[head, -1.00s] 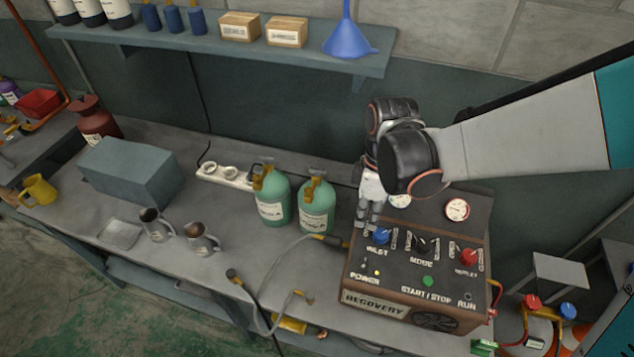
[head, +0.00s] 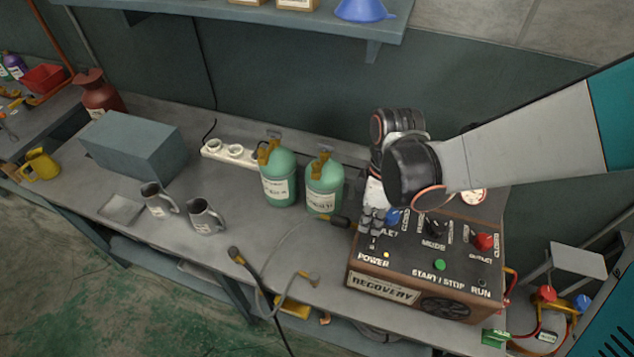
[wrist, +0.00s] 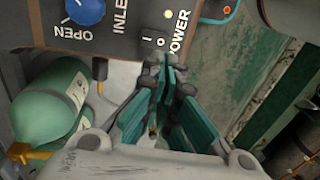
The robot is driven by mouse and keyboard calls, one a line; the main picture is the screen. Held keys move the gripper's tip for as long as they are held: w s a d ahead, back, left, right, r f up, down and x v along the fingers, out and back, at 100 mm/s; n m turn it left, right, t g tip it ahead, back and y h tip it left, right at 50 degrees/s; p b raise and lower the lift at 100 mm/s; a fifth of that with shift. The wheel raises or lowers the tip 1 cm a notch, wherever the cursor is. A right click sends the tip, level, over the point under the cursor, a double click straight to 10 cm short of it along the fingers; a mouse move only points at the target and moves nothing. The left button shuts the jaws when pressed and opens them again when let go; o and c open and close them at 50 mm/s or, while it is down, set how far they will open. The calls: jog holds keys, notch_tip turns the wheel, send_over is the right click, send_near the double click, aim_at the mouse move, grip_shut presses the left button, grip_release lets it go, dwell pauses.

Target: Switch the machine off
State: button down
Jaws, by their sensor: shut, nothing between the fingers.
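The brown recovery machine (head: 384,292) stands on the bench at the right. Its sloped panel has a blue inlet knob (head: 394,216), a black mode knob (head: 433,228), a red outlet knob (head: 484,241) and a green start/stop button (head: 439,265). A small light (head: 386,255) by the POWER label glows yellow. The power switch (wrist: 153,42), marked I and O, shows in the wrist view beside its lit indicator (wrist: 168,13). My gripper (wrist: 166,68) is shut and empty. Its tips are close to the switch; I cannot tell whether they touch.
Two green cylinders (head: 279,180) (head: 324,188) and a white power strip (head: 228,153) stand left of the machine. Metal jugs (head: 206,216) and a grey box (head: 133,146) are further left. A shelf (head: 230,18) hangs above.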

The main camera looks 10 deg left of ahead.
aim_at(366, 242)
jog(key=f+b, duration=0.1)
jog(key=f, duration=0.1)
jog(key=f+b, duration=0.1)
jog(key=f, duration=0.2)
jog(key=shift+s+f+b, duration=0.3)
jog(key=shift+f+b, duration=0.05)
jog(key=shift+b, duration=0.05)
jog(key=shift+s+f+t+b, duration=0.25)
jog(key=shift+f+t+b, duration=0.15)
jog(key=shift+f+b, duration=0.05)
jog(key=shift+r, duration=0.2)
jog(key=shift+w, duration=0.9)
jog(key=shift+r, duration=0.15)
